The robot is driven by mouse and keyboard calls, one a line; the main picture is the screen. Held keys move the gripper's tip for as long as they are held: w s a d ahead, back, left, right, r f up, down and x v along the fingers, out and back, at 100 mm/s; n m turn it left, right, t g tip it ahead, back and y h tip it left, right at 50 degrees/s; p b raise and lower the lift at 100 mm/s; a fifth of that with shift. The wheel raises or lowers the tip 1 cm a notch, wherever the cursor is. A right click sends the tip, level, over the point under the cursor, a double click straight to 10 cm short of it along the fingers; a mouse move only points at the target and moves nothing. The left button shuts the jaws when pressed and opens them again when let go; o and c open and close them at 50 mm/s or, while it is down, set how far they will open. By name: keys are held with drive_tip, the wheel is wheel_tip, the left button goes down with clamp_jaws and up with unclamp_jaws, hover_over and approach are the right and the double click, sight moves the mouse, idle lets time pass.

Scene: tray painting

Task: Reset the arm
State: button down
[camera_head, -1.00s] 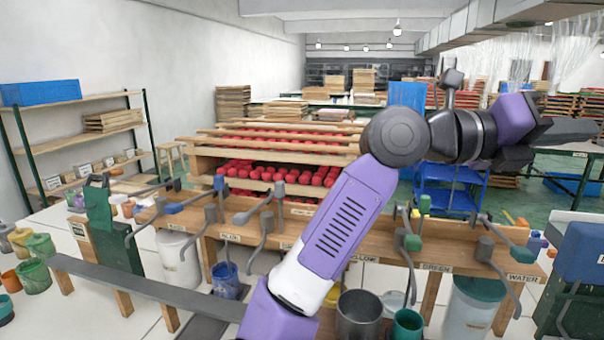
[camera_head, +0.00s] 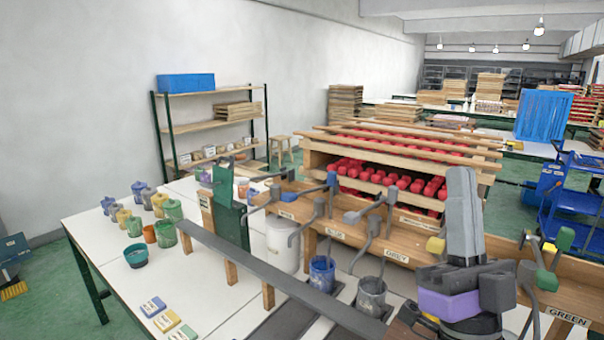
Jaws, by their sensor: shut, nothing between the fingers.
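My gripper (camera_head: 461,182) stands at the lower right of the head view, with its grey fingers pointing up and closed together, empty. The purple band (camera_head: 448,303) of my wrist shows below the fingers. The rest of my arm is out of the frame. The gripper appears in front of the wooden bench (camera_head: 490,248) with the colour labels, covering part of it; I cannot tell the gap between them.
Grey lever arms (camera_head: 372,232) stick out along the bench. A blue pail (camera_head: 322,275) and a grey pail (camera_head: 371,298) stand below. A white table (camera_head: 120,235) with paint pots is at left. Red rolls (camera_head: 385,180) fill the rack behind. Green floor shows at far left.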

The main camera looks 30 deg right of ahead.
drive_tip(key=a+f+n+g+y, duration=0.2)
drive_tip(key=a+f+n+y, duration=0.15)
drive_tip(key=f, duration=0.35)
drive_tip(key=s+a+f+n+g+y, duration=0.1)
drive_tip(key=a+f+n+y, duration=0.1)
drive_tip(key=f+y, duration=0.45)
drive_tip(key=a+f+n+g+y, duration=0.2)
drive_tip(key=a+f+n, duration=0.1)
drive_tip(key=f, duration=0.6)
drive_tip(key=s+a+f+g+y, duration=0.1)
drive_tip(key=s+a+f+g, duration=0.2)
drive_tip(key=s+f, duration=0.4)
drive_tip(key=s+a+f+g, duration=0.2)
drive_tip(key=s+f+g, duration=0.2)
drive_tip(key=s+f, duration=0.4)
drive_tip(key=shift+s+a+y, duration=0.4)
drive_tip(key=shift+s, duration=0.75)
drive_tip(key=shift+r+n, duration=0.1)
drive_tip(key=shift+n, duration=0.15)
